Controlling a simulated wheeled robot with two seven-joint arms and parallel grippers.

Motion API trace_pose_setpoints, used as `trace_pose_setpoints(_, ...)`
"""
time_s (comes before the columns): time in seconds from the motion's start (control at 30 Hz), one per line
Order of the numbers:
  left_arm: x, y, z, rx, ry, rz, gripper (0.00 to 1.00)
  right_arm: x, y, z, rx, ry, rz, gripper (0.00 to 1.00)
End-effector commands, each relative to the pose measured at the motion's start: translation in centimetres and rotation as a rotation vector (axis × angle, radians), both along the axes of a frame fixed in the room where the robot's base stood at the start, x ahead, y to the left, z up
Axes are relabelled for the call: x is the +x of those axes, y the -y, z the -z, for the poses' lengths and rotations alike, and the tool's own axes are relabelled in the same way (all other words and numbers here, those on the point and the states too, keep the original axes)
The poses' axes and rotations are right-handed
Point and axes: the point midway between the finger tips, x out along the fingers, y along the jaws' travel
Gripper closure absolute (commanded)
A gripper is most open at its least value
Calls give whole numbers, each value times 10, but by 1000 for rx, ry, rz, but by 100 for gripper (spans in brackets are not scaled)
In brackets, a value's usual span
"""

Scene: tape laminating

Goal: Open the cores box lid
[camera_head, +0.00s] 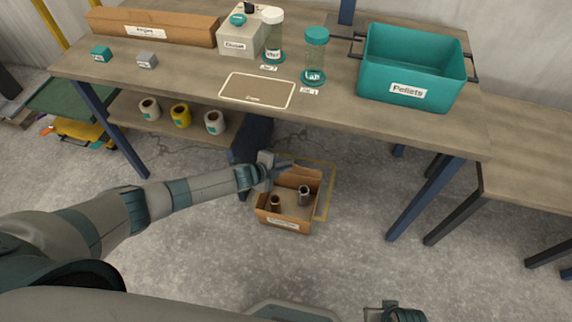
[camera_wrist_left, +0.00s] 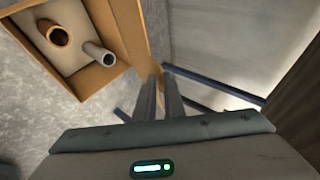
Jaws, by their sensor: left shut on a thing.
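The cores box (camera_head: 285,222) is a brown cardboard box on the floor below the workbench, with a white label on its front. Its top is open, and a dark core and a grey core show inside. The lid (camera_head: 305,177) stands up at the back of the box. My left gripper (camera_head: 287,165) is at the lid's upper edge, shut on it. In the left wrist view the fingers (camera_wrist_left: 160,100) are close together beside the box (camera_wrist_left: 105,70), and the held edge is hard to make out. My right gripper (camera_head: 395,313) shows only partly at the bottom edge.
The workbench (camera_head: 190,78) stands above and behind the box, with a teal Pellets bin (camera_head: 380,80) on top. A lower shelf (camera_head: 175,132) holds several rolls. A bench leg (camera_head: 250,150) is close to my left wrist. The floor in front is clear.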

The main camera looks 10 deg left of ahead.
Motion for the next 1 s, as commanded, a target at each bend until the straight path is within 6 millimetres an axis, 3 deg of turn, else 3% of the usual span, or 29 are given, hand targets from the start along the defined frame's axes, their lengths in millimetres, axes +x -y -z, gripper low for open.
trace_pose_setpoints(0.67,2,1,-3,-2,5,2,100,0,0,0,0,0,0,69)
trace_pose_setpoints(0.7,2,1,-3,-2,5,2,86,0,0,0,0,0,0,69)
trace_pose_setpoints(0.73,2,1,-3,-2,5,2,79,0,0,0,0,-1,0,69)
trace_pose_setpoints(1.0,2,1,-3,-3,5,2,78,0,0,0,0,-1,0,69)
